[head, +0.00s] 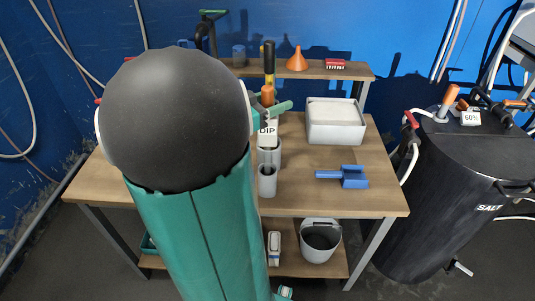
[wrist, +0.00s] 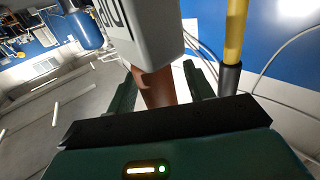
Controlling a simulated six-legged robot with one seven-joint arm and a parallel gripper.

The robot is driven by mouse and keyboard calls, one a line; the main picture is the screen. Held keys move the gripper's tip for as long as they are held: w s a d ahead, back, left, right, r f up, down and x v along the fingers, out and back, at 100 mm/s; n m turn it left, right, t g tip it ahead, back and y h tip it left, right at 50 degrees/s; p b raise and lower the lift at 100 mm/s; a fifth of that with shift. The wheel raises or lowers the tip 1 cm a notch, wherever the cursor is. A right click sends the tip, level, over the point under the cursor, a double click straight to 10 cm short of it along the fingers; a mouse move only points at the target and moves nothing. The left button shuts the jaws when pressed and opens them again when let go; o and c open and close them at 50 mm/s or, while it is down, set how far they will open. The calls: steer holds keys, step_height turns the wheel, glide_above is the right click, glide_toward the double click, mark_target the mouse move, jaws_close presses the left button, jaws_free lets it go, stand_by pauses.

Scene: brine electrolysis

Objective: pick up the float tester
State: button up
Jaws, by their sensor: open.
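What looks like the float tester (head: 267,132) has a white block marked DIP and an orange handle above it. It stands upright at a grey cylinder holder on the workbench in the head view. In the wrist view its white DIP block (wrist: 142,32) and brown-orange handle (wrist: 158,88) show, the handle lying between my fingers. My gripper (head: 269,103) is open around the handle, with green fingers on both sides. In the wrist view my gripper (wrist: 160,82) shows a gap beside the right finger; contact on the left is unclear. The tester's lower end is hidden.
A yellow-and-black rod (head: 268,62) stands close behind; it also shows in the wrist view (wrist: 236,35). A grey cup (head: 267,181), a white tray (head: 335,136) and a blue scoop (head: 352,177) are on the bench. An orange funnel (head: 297,61) sits on the shelf. A black SALT tank (head: 440,190) stands right.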

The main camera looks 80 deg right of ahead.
jaws_close()
steer(key=shift+r, duration=0.1)
stand_by(0.3)
